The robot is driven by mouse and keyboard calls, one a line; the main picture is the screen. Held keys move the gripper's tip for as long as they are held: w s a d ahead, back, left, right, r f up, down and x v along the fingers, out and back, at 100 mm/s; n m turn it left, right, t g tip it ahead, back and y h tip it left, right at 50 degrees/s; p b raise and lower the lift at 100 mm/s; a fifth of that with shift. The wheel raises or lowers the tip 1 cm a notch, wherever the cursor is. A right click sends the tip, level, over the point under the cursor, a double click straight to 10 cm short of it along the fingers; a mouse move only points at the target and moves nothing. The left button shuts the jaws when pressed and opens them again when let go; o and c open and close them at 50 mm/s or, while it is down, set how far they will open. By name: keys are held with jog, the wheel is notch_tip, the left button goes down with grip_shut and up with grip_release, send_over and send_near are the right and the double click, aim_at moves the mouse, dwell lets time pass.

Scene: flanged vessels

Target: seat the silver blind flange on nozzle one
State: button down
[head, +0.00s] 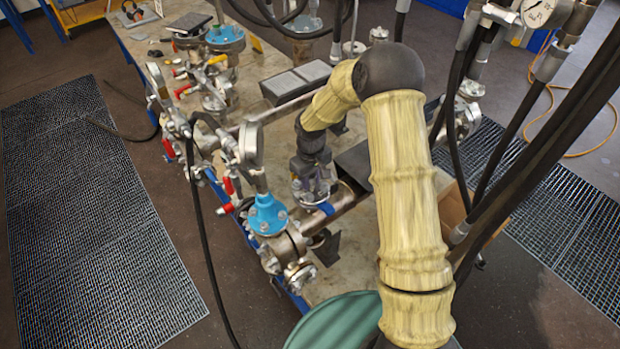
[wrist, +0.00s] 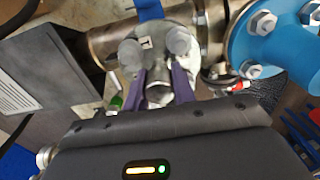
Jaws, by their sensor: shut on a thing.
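My gripper (head: 311,165) points down over the horizontal pipe vessel. In the wrist view its two purple fingers (wrist: 160,82) are closed around the round stub of the silver blind flange (wrist: 152,58). In the head view the flange (head: 312,192) shows as a grey disc just below the gripper, over the pipe (head: 345,203) beside a blue band (head: 327,208). The nozzle beneath is mostly hidden by the flange and gripper, and I see no label naming it. I cannot tell whether the flange touches the nozzle face or is held just above it.
A valve with a blue flanged bonnet (head: 268,214) stands close in front-left; its blue part also shows in the wrist view (wrist: 268,42). A gauge (head: 249,145) rises to the left. A dark box (head: 296,82) sits behind. Hoses hang at right.

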jog(key=shift+f, duration=0.15)
dwell(0.3)
jog(key=c, duration=1.2)
grip_release()
jog(key=shift+o, duration=1)
jog(key=shift+s+f, duration=0.1)
jog(key=o, duration=0.4)
jog(key=shift+r+p, duration=2.1)
jog(key=shift+r, duration=1.55)
